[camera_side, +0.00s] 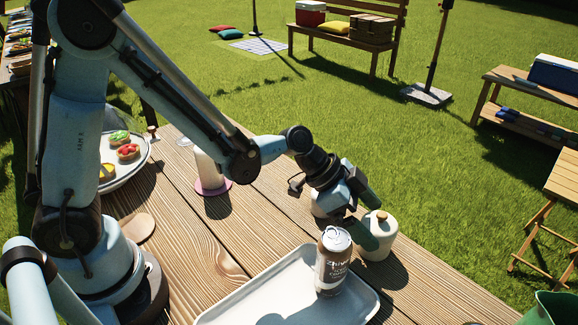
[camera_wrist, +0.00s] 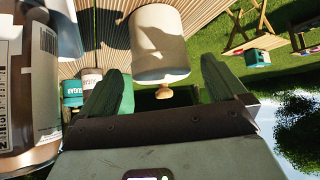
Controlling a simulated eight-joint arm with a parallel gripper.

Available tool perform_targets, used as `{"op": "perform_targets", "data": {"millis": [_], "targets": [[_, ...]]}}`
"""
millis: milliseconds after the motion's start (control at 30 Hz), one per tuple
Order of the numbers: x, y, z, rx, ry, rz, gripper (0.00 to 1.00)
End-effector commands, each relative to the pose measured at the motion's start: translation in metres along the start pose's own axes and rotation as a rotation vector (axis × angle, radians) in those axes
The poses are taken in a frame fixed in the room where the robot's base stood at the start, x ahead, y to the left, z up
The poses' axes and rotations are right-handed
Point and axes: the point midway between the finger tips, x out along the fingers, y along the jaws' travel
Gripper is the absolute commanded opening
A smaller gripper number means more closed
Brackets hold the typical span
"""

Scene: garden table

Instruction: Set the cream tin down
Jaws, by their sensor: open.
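The cream tin (camera_side: 378,240), a pale round canister with a wooden knob on its lid, stands upright on the wooden table beside the tray. In the wrist view the cream tin (camera_wrist: 158,45) is ahead, between the lines of the two fingers, its knob toward my palm. My gripper (camera_side: 372,224) is open, its dark green fingers spread at the near side of the tin. In the wrist view the gripper (camera_wrist: 160,80) shows nothing clasped. Whether a finger touches the tin, I cannot tell.
A brown drink can (camera_side: 333,268) stands on the white tray (camera_side: 255,300), close to the gripper; it looms at left in the wrist view (camera_wrist: 28,85). A plate of food (camera_side: 136,172) is at left. Grass lies past the table edge.

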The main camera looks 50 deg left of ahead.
Motion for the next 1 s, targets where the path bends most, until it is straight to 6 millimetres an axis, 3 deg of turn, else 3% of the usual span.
{"op": "perform_targets", "data": {"millis": [167,600,900,1000], "targets": [[0.007,0.0,0.0,0.0,0.0,0.0,0.98],[0.051,0.0,0.0,0.0,0.0,0.0,0.98],[0.054,-0.001,0.0,-0.001,0.0,0.0,0.98],[0.054,-0.001,0.0,-0.001,0.0,0.0,0.86]]}}
